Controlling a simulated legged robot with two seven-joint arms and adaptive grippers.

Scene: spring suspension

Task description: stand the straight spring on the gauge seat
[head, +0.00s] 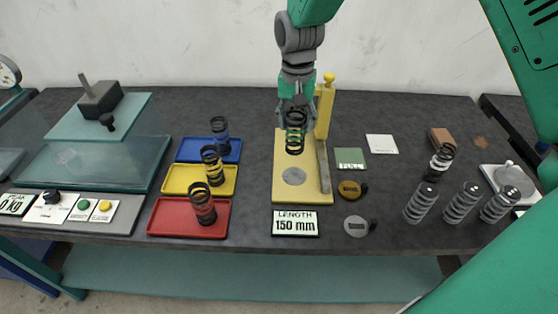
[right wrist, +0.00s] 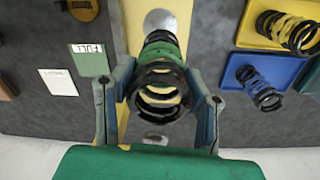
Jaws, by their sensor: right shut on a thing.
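My right gripper (head: 296,104) is shut on a dark coil spring (head: 296,135), which hangs roughly upright above the yellow gauge board. In the right wrist view the spring (right wrist: 160,75) shows a green band and sits between the fingers of my right gripper (right wrist: 160,103). The gauge seat, a grey disc (head: 294,176), lies on the yellow board (head: 285,194) below the spring in the head view. A gap shows between spring and disc there. A yellow post (head: 324,108) stands at the board's right side. My left gripper is not in view.
Blue (head: 234,156), yellow (head: 172,181) and red (head: 163,217) trays at left each hold a dark spring. Several grey springs (head: 421,203) stand at right, near a black-and-white one (head: 441,159). A length display (head: 296,223) reads 150 mm in front of the board.

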